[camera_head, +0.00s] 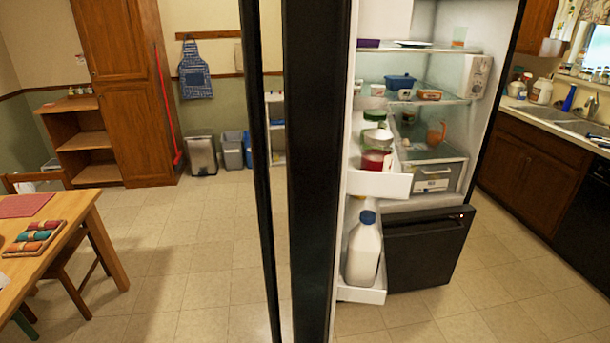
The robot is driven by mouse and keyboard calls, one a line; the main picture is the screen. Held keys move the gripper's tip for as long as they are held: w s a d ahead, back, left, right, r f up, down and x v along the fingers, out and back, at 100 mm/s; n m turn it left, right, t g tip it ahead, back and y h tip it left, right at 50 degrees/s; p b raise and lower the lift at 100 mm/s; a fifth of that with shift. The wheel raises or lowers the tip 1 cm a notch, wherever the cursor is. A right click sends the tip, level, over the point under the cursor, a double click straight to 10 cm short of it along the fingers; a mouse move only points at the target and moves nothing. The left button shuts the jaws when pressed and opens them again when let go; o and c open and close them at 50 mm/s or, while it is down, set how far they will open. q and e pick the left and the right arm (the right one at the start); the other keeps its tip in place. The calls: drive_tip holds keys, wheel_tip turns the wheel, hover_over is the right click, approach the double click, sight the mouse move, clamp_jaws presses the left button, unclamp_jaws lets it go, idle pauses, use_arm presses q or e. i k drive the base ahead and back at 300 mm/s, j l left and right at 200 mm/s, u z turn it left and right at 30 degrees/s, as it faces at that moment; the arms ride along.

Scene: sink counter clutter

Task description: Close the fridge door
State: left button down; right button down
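The fridge door (316,170) stands wide open and is seen nearly edge-on as a tall black slab in the middle of the view. A long black vertical bar (259,150), apparently its handle, stands out to its left. White door bins (380,184) show on its inner side, with a white jug (364,250) with a blue cap in the lowest one. The fridge interior (440,30) is exposed behind, with food on several shelves. A black lower drawer front (428,250) sits below it. Neither of my grippers is in view.
The tiled floor (190,250) is clear left of the door. A wooden table (75,240) and chair stand at the left. Bins (203,155) and a wooden cabinet (125,90) are at the back. A sink counter (545,118) runs along the right.

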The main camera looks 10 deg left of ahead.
sight(323, 117)
drive_tip(key=i+j+z, duration=0.2)
drive_tip(key=j, duration=0.4)
drive_tip(key=j+z, duration=0.25)
drive_tip(key=j, duration=0.4)
drive_tip(key=k+j+z, duration=0.1)
drive_tip(key=j+z, duration=0.2)
drive_tip(key=j, duration=1.5)
